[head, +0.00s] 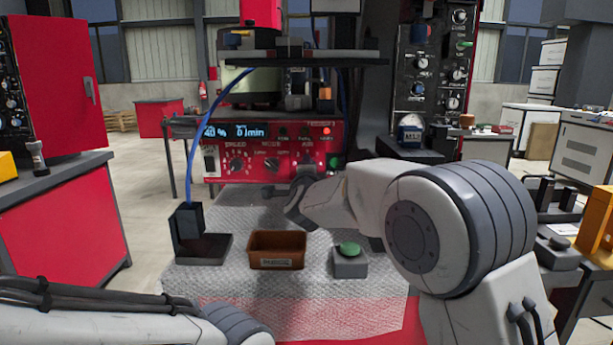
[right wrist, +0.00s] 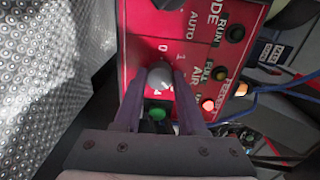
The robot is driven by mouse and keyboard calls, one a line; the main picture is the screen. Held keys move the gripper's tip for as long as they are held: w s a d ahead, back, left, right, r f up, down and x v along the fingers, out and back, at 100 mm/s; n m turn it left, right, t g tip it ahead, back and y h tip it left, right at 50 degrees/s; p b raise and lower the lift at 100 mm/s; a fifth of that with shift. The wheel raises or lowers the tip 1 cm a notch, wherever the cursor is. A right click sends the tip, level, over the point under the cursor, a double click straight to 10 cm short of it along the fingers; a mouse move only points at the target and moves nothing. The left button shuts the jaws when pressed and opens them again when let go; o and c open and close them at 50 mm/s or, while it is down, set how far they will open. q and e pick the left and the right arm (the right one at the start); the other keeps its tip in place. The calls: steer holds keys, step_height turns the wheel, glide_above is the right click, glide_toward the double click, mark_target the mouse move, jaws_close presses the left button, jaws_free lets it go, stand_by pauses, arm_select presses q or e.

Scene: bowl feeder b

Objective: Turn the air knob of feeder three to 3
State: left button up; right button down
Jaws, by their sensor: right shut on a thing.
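The red feeder panel (head: 222,164) stands at the back of the bench, with a lit display and SPEED, MODE and AIR labels. In the right wrist view, the grey round air knob (right wrist: 160,75) sits below the AIR label on the red panel (right wrist: 140,20). My right gripper (right wrist: 160,80) has one finger on each side of this knob and is shut on it. Some dial digits show around the knob, but its pointer is too unclear to read. In the head view my right forearm and wrist reach to the panel. My left gripper is out of view.
On the textured mat (head: 320,290) stand a brown bin (head: 277,250), a green button box (head: 349,260) and a dark stand (head: 203,247) with a blue cable. In the right wrist view, a green button (right wrist: 157,113) lies close beside the knob and fingers.

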stand_by(0.5)
steer(key=shift+c, duration=2.4)
jaws_free()
steer(key=s, duration=1)
steer(key=shift+s, duration=0.25)
